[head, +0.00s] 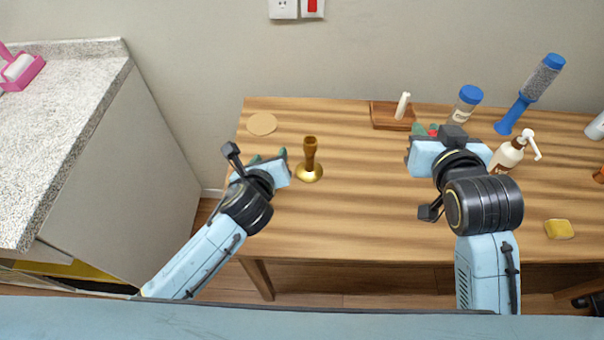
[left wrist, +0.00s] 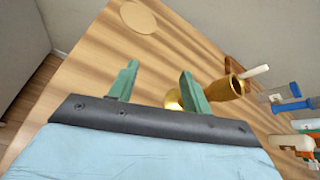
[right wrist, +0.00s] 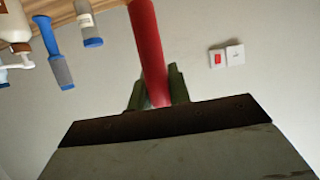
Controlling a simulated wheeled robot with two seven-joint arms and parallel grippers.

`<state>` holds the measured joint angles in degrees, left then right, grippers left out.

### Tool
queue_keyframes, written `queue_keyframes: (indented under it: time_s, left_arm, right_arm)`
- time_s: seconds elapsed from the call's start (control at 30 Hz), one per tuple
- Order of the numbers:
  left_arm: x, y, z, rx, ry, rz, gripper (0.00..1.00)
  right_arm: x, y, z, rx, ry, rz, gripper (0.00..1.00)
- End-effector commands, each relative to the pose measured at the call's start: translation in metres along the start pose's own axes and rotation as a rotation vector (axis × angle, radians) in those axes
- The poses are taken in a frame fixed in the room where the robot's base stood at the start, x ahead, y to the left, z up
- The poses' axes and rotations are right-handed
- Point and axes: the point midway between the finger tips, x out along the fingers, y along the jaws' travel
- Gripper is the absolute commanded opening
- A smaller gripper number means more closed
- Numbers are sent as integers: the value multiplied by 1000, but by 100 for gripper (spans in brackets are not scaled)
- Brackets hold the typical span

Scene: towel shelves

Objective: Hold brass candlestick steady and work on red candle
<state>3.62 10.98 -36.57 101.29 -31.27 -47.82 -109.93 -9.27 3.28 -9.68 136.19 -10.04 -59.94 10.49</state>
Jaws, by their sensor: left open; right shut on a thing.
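The brass candlestick (head: 311,160) stands upright on the table, left of centre, with its top empty. It also shows in the left wrist view (left wrist: 222,90), just beyond the right finger. My left gripper (head: 272,157) is open and empty, to the left of the candlestick and apart from it. My right gripper (head: 428,134) is shut on the red candle (right wrist: 147,45), which runs between its fingers in the right wrist view. In the head view the candle is mostly hidden by the gripper; only a bit of red shows.
A wooden tray (head: 388,117) with a white candle (head: 402,105) stands at the back. A blue-lidded jar (head: 467,103), a blue-ended bottle (head: 530,93), a pump bottle (head: 509,154) and a yellow sponge (head: 559,229) are at the right. A round coaster (head: 262,124) lies back left. The table's middle is clear.

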Motion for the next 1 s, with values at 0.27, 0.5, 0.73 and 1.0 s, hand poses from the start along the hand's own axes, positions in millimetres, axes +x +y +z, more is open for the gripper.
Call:
queue_keyframes:
  time_s: [0.27,0.5,0.73,1.0]
  left_arm:
    - [-59,-68,-27,362,-53,-87,49]
    - [-54,-78,-28,418,-67,-96,49]
    - [-14,-82,-27,415,-65,-96,49]
    - [29,-86,-25,413,-65,-97,49]
  right_arm:
    - [0,0,0,0,0,0,0]
    - [0,0,0,0,0,0,0]
    - [0,0,0,0,0,0,0]
    - [0,0,0,0,0,0,0]
